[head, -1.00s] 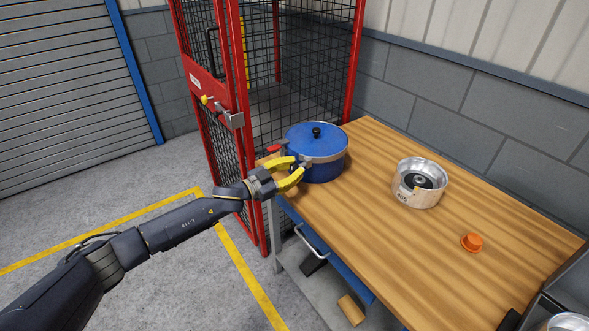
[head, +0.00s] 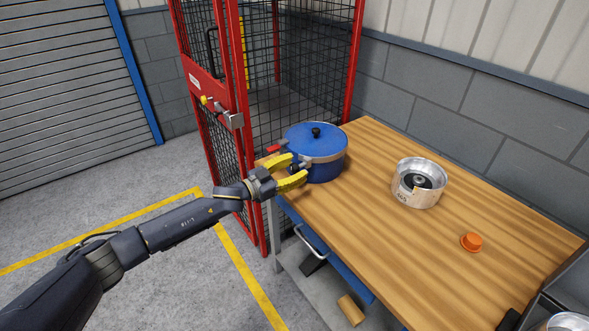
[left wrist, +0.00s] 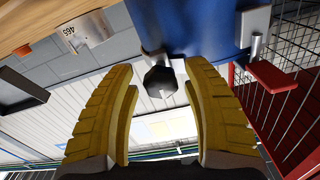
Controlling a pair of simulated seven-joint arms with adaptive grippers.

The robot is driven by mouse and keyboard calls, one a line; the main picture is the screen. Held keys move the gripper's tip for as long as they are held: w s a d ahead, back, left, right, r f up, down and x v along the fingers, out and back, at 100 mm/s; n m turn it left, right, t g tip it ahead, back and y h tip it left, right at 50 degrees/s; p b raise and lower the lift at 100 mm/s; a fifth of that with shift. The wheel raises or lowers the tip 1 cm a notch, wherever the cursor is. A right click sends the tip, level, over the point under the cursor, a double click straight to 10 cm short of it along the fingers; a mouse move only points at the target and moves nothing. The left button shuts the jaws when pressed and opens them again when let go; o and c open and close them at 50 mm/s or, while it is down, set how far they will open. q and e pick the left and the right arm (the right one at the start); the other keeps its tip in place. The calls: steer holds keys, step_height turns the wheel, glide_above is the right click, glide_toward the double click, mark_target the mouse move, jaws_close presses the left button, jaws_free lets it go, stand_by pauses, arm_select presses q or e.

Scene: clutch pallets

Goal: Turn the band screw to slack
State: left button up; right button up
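The blue drum (head: 317,168) stands at the table's far left corner, with a blue lid (head: 310,134) and a grey band around its top. My left gripper (head: 299,166) is at the drum's near left side. Its yellow fingers (left wrist: 160,76) are open, one on each side of the knob, with a visible gap on both sides. A red lever (head: 274,149) sticks out at the drum's left; it also shows in the left wrist view (left wrist: 272,75). My right gripper is out of view.
An open metal pot (head: 406,194) and an orange cap (head: 472,242) stand on the wooden table (head: 380,245), right of the drum. A red mesh cage (head: 230,90) rises close behind and left of the drum.

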arm_select(q)
steer(key=shift+o, duration=0.3)
steer(key=shift+a, duration=0.1)
steer(key=v, duration=1.2)
